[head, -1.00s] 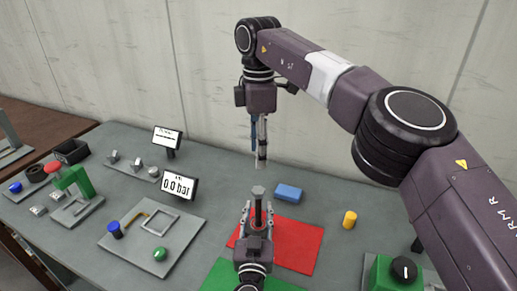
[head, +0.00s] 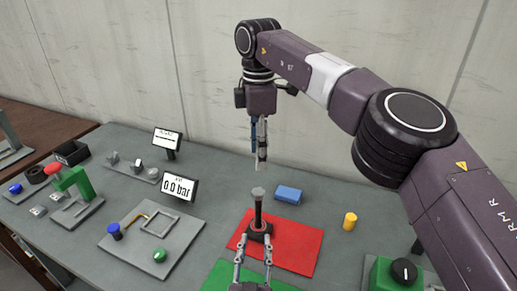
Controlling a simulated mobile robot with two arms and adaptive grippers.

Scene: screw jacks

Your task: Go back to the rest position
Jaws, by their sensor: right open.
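A dark screw jack (head: 258,212) stands upright on the red mat (head: 298,245), its hexagonal top showing and its round base on the mat's left part. My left gripper (head: 254,243) is at the bottom of the view, in front of the jack. My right gripper (head: 258,160) points down behind the jack, from the arm that comes in from the right. It is open, seen nearly edge-on, and appears empty.
A blue block (head: 288,195) lies behind the red mat and a yellow cylinder (head: 350,221) stands to its right. A green mat (head: 222,276) is at the front. A gauge display (head: 179,187), a plate with buttons and a green press (head: 76,185) stand on the left. A green box with a black knob is front right.

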